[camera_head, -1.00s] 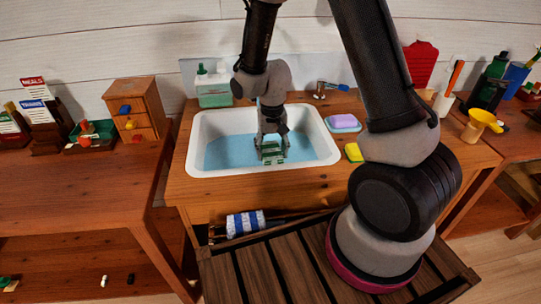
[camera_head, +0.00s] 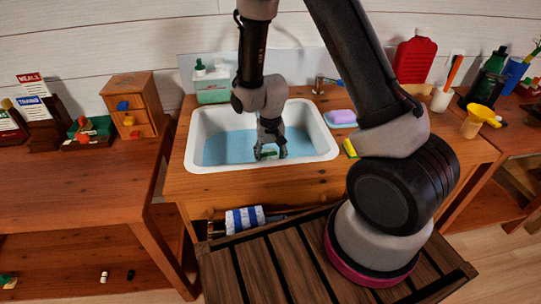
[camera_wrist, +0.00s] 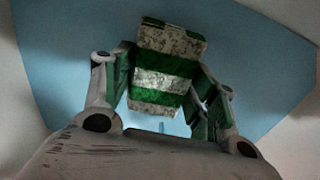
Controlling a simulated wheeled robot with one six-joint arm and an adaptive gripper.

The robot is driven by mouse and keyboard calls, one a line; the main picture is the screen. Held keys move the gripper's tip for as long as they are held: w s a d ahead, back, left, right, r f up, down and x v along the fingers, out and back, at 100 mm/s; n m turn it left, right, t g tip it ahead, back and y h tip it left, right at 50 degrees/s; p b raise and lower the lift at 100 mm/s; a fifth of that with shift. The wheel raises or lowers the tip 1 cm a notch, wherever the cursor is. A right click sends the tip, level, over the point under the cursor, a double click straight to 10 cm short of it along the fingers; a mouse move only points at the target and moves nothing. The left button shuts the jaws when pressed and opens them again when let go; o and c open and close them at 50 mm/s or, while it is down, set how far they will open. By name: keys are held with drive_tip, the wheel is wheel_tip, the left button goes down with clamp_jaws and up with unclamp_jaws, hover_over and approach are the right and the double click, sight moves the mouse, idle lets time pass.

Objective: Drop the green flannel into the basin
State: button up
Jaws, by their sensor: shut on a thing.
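The basin (camera_head: 192,150) is a white sink set in the wooden counter, with blue water or a blue bottom inside.
A soap dispenser (camera_head: 212,86) stands behind the basin, and a tap (camera_head: 322,82) is at the back right. A purple soap on a dish (camera_head: 342,117) and a yellow sponge (camera_head: 350,148) lie right of the basin. A blue and white striped roll (camera_head: 244,220) lies below the counter.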

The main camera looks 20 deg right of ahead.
drive_tip(key=o, duration=0.9)
wheel_tip(320, 180, up, 13)
wheel_tip(320, 180, up, 14)
drive_tip(key=t, duration=0.2)
hover_over(270, 158)
drive_tip(key=s+d, duration=0.7)
drive_tip(key=s+d+r+n+t, duration=0.1)
drive_tip(key=s+d+r, duration=0.2)
drive_tip(key=s, duration=0.4)
drive_tip(key=s+d+r+n+t, duration=0.1)
drive_tip(key=s+d+r, duration=0.2)
drive_tip(key=s+r, duration=0.2)
drive_tip(key=shift+s+d, duration=0.15)
drive_tip(key=shift+s, duration=0.7)
